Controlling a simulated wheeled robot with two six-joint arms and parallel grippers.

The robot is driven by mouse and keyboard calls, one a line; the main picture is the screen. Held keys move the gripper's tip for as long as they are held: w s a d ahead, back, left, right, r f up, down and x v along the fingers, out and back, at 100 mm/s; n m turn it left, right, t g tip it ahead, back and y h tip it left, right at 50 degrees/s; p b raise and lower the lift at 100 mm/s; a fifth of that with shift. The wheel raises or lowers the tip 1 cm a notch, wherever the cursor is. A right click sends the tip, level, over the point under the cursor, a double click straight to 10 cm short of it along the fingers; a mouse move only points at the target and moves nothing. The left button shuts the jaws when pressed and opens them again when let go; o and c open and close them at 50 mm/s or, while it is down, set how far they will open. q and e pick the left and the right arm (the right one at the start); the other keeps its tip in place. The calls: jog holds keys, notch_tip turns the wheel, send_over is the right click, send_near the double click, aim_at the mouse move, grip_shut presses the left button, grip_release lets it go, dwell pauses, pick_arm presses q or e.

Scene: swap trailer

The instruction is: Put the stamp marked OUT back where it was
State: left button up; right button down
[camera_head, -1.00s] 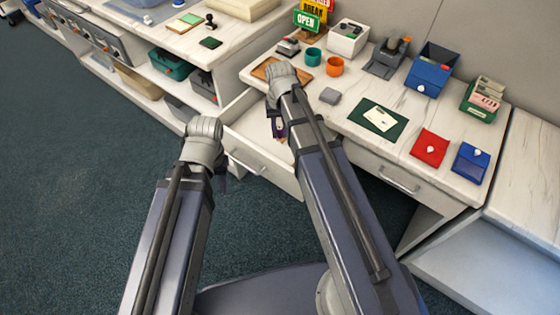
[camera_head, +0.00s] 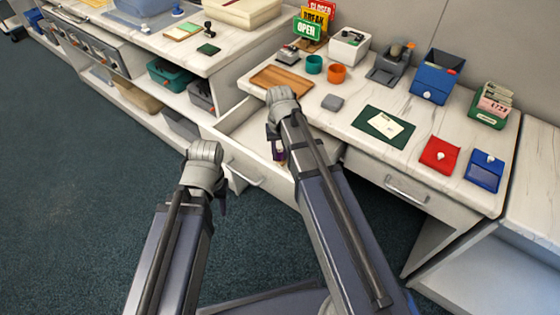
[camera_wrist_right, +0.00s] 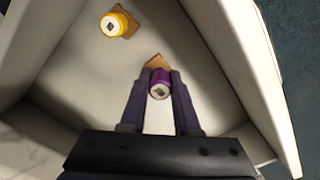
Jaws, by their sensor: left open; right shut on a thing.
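An open drawer (camera_head: 240,124) under the counter holds a stamp with a yellow round top (camera_wrist_right: 114,25) on a wooden base. My right gripper (camera_wrist_right: 159,92) is shut on a stamp with a purple round top (camera_wrist_right: 160,84) and a wooden base, over the drawer's interior. I cannot tell whether its base touches the drawer floor. The tops bear small dark marks too small to read, so OUT is not legible. In the head view the right gripper (camera_head: 277,150) is at the drawer, partly hidden by its wrist. My left gripper (camera_head: 222,195) is open and empty in front of the drawer.
A bare wooden board (camera_head: 281,79) lies on the counter above the drawer. Behind it are a stamp-like grey item (camera_head: 288,54), a teal cup (camera_head: 314,64) and an orange cup (camera_head: 336,73). A grey block (camera_head: 332,102) and green mat (camera_head: 367,119) lie to the right.

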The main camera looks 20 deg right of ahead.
aim_at(280, 159)
jog(key=shift+f+b, duration=0.95)
jog(key=shift+f, duration=0.45)
jog(key=shift+f, duration=0.15)
jog(key=c, duration=0.6)
grip_release()
jog(key=shift+c, duration=0.2)
notch_tip(280, 159, up, 12)
jog(key=p, duration=1.2)
jog(key=shift+r, duration=0.25)
jog(key=s+a+n+h, duration=0.1)
jog(key=s+a+n, duration=0.4)
jog(key=s+a, duration=0.5)
jog(key=s, duration=0.4)
jog(key=shift+s+a, duration=0.15)
jog(key=shift+a, duration=0.1)
